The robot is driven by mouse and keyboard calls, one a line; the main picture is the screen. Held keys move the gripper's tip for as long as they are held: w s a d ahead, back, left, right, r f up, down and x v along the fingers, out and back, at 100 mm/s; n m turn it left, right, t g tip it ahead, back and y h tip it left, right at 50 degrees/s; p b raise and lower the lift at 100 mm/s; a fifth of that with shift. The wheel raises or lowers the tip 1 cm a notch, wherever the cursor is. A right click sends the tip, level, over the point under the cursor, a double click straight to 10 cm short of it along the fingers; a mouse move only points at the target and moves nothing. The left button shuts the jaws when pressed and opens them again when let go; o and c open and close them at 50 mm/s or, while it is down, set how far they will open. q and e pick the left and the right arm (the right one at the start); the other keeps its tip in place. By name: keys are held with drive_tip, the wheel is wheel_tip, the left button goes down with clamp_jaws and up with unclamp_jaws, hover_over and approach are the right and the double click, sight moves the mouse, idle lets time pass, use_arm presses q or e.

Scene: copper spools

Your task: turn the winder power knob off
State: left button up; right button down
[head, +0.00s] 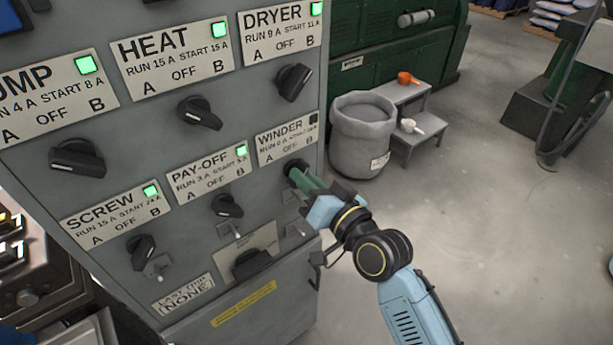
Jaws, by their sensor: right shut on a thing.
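The winder power knob (294,166) is a black rotary knob below the WINDER label (287,138) on the grey control panel (237,118). Which way the knob points is hidden. The small lamp (314,118) on the WINDER label is dark. My left gripper is out of view.
Lit green lamps mark the other labels.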

drive_tip(key=shift+n+p, duration=1.4)
drive_tip(key=shift+n, duration=1.8)
drive_tip(key=c, duration=1.4)
unclamp_jaws()
drive_tip(key=shift+c, duration=0.2)
drive_tip(key=shift+s, duration=0.1)
drive_tip(key=b+v, duration=0.1)
drive_tip(key=v, duration=1.2)
